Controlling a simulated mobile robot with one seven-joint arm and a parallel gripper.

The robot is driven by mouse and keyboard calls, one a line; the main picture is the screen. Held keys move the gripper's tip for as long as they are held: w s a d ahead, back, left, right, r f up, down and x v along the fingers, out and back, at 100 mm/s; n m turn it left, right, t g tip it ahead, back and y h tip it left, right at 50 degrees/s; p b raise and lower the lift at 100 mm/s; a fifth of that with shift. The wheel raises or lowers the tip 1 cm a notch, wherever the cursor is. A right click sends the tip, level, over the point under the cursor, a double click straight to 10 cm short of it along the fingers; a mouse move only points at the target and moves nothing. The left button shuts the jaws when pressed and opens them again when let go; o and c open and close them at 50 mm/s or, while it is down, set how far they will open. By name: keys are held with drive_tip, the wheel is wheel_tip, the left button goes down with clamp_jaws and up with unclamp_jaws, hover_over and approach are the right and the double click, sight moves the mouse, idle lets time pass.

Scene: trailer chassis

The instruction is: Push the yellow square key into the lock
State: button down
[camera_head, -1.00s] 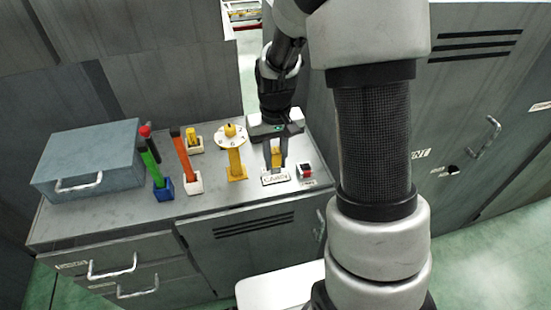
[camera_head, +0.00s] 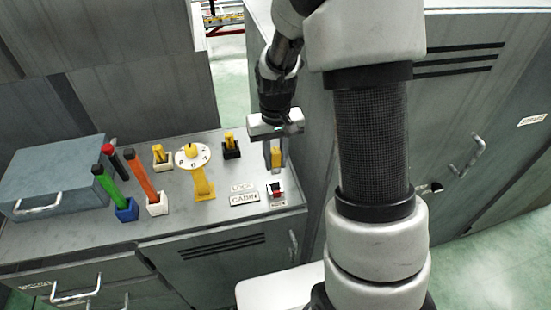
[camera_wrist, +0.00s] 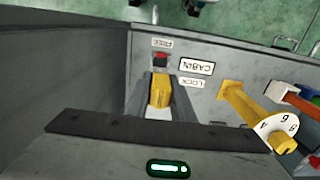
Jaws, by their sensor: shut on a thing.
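My gripper (camera_head: 276,160) is shut on a yellow key (camera_head: 278,156), held above the right part of the counter. In the wrist view the yellow block of the key (camera_wrist: 160,91) sits between the two grey fingers, with a white patch at its near end. A small box with a red top (camera_head: 276,190) is close below the gripper; it also shows in the wrist view (camera_wrist: 160,61). Labels reading LOCK (camera_head: 242,188) and CABIN (camera_head: 245,199) lie to its left. I cannot tell which part is the lock opening; the key's lower end is unclear.
A yellow stand with a numbered white dial (camera_head: 192,157), a black holder (camera_head: 231,150) and a white holder (camera_head: 162,160) with yellow pieces, and green and orange handles stand left. A grey case (camera_head: 55,170) is far left. A tall grey cabinet (camera_head: 465,120) rises close right.

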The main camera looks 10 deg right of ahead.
sight(275, 173)
drive_tip(key=shift+f, duration=0.1)
drive_tip(key=shift+f+b, duration=2.25)
drive_tip(key=shift+f, duration=0.55)
drive_tip(key=shift+f+b, duration=1.25)
drive_tip(key=shift+f, duration=0.25)
drive_tip(key=c, duration=1.5)
unclamp_jaws()
drive_tip(key=shift+o, duration=0.2)
wheel_tip(275, 173, up, 17)
drive_tip(key=shift+f+p, duration=0.15)
drive_tip(key=shift+p, duration=0.55)
drive_tip(key=shift+r, duration=0.4)
